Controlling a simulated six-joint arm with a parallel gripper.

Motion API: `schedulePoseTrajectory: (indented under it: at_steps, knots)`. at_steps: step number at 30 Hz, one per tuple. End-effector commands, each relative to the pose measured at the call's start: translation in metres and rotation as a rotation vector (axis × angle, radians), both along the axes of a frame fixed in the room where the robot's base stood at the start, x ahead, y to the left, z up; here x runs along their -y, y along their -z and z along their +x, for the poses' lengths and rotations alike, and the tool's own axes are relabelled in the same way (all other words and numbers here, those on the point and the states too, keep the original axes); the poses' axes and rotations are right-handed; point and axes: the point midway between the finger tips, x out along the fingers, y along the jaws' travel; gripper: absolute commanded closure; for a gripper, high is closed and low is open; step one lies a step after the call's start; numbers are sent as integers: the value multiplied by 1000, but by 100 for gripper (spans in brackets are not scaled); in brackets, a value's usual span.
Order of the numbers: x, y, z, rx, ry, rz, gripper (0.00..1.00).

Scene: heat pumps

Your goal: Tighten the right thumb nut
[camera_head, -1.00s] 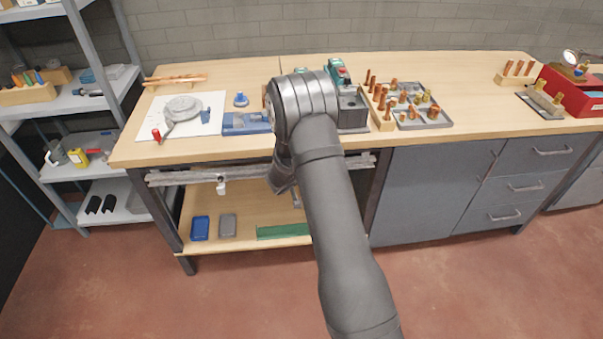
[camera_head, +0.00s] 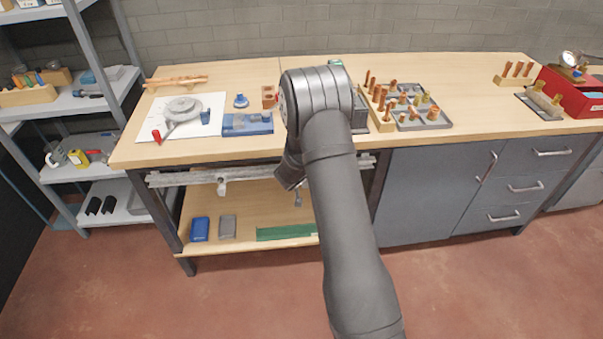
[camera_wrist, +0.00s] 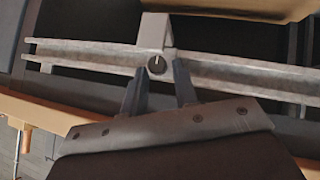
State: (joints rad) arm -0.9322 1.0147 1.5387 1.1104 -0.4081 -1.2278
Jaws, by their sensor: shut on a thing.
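The right thumb nut (camera_wrist: 157,65) is a dark round knob with a pale mark on its face, on a light grey bracket (camera_wrist: 154,32) across a long metal rail (camera_wrist: 90,54). My gripper (camera_wrist: 160,70) has its two dark fingers on either side of the nut, shut on it; the exact contact is hard to see. In the head view the rail (camera_head: 190,178) runs under the bench front. Another pale clamp (camera_head: 221,188) hangs on it to the left. My arm hides the right nut and the fingertips there.
The wooden bench top (camera_head: 215,90) carries a blue tray (camera_head: 247,124), a white sheet (camera_head: 150,122) with a round grey part, and a grey tray (camera_head: 432,122) of copper pieces. The lower shelf (camera_head: 255,215) holds blue and grey boxes. Cabinets (camera_head: 430,195) stand right.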

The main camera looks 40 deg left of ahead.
Motion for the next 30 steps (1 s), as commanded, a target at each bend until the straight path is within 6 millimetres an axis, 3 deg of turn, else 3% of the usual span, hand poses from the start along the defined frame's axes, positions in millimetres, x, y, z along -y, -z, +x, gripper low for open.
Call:
schedulePoseTrajectory:
  at_steps: [3,30]
  knots:
    - [2,7,0,-54,1,39,96]
    - [4,4,3,-212,-4,200,100]
